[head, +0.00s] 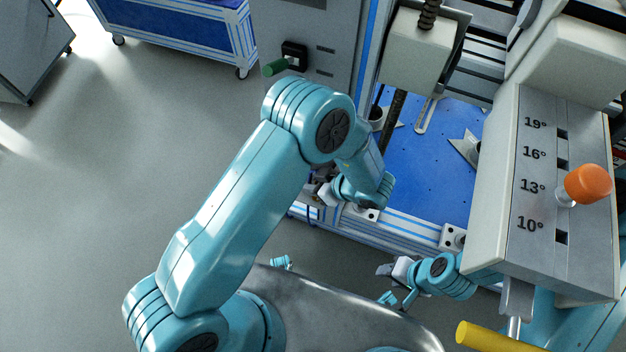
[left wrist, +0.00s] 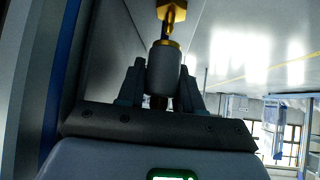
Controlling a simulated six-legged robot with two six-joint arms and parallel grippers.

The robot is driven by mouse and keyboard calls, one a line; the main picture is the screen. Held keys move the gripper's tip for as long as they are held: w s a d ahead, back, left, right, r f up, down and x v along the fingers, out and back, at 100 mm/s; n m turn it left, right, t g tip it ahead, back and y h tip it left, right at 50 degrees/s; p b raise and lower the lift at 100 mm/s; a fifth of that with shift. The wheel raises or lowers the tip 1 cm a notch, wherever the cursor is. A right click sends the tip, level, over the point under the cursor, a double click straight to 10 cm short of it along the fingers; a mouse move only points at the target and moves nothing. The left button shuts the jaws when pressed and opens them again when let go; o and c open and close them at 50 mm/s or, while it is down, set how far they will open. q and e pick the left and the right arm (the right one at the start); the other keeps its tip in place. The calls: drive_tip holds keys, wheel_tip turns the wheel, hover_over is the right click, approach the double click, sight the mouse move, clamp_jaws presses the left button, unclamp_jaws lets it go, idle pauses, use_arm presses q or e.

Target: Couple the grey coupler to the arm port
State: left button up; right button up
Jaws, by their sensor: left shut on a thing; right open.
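My left gripper (left wrist: 162,75) is shut on the grey coupler (left wrist: 164,72) in the left wrist view. The coupler is a grey cylinder with a brass ring at its far end. A dark stem and a brass fitting (left wrist: 172,11) lie in line beyond it at the top edge. I cannot tell whether this fitting is the arm port or whether the coupler touches it. In the head view my left gripper (head: 318,193) is beside the blue machine bed's front edge, partly hidden by my wrist. My right gripper (head: 390,271) is open and empty, low in front of the machine.
The blue machine bed (head: 440,150) carries metal brackets. A grey panel with angle marks (head: 545,130) and an orange knob (head: 588,184) stands at the right. A yellow bar (head: 495,338) sticks out below it. The left floor is clear.

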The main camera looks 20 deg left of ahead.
use_arm(q)
drive_tip(key=shift+f+b, duration=0.7)
drive_tip(key=shift+f, duration=0.8)
use_arm(e)
drive_tip(key=shift+f, duration=0.7)
use_arm(q)
drive_tip(key=o, duration=1.2)
drive_tip(key=shift+c, duration=0.2)
drive_tip(key=shift+r, duration=0.1)
use_arm(e)
drive_tip(key=shift+r, duration=0.1)
